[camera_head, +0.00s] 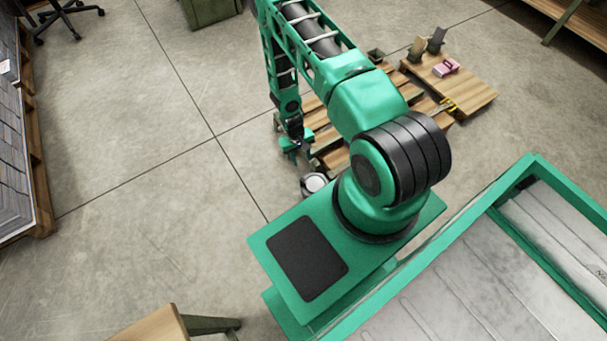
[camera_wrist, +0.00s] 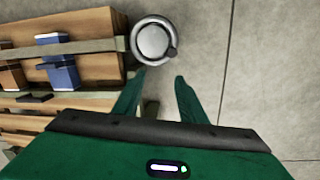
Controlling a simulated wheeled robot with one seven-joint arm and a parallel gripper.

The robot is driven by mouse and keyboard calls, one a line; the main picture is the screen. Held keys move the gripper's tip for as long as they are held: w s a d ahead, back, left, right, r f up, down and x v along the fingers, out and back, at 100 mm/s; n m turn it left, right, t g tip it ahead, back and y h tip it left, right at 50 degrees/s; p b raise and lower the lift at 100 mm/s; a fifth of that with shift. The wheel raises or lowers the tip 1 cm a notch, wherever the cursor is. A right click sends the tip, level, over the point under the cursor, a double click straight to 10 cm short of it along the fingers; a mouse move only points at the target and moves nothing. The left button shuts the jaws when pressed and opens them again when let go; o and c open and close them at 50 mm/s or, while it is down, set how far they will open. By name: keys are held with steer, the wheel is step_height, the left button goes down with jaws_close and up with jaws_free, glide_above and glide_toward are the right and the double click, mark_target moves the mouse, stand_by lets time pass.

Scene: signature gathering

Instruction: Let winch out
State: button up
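A round, pale-topped part with a dark rim, which appears to be the winch, sits at the near end of the wooden structure (camera_head: 333,160). It shows in the head view (camera_head: 315,183) and at the top of the wrist view (camera_wrist: 151,41). A small dark knob (camera_wrist: 172,54) is at its lower right rim. My green gripper (camera_wrist: 160,80) is open, with nothing visible between its fingers. Its fingertips lie just below the round part in the wrist view, seemingly apart from it. In the head view my gripper (camera_head: 290,153) hangs up and left of the round part.
A strap (camera_wrist: 70,48) runs across the wood to the round part. A blue piece (camera_wrist: 60,62) stands on the wood. A pink object (camera_head: 446,67) lies on a wooden board (camera_head: 475,93). The concrete floor (camera_head: 130,130) is clear to the left.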

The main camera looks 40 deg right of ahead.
step_height(320, 180, up, 7)
steer(key=shift+w+a, duration=0.35)
steer(key=shift+a, duration=0.05)
steer(key=shift+f, duration=0.1)
steer(key=shift+c, duration=0.3)
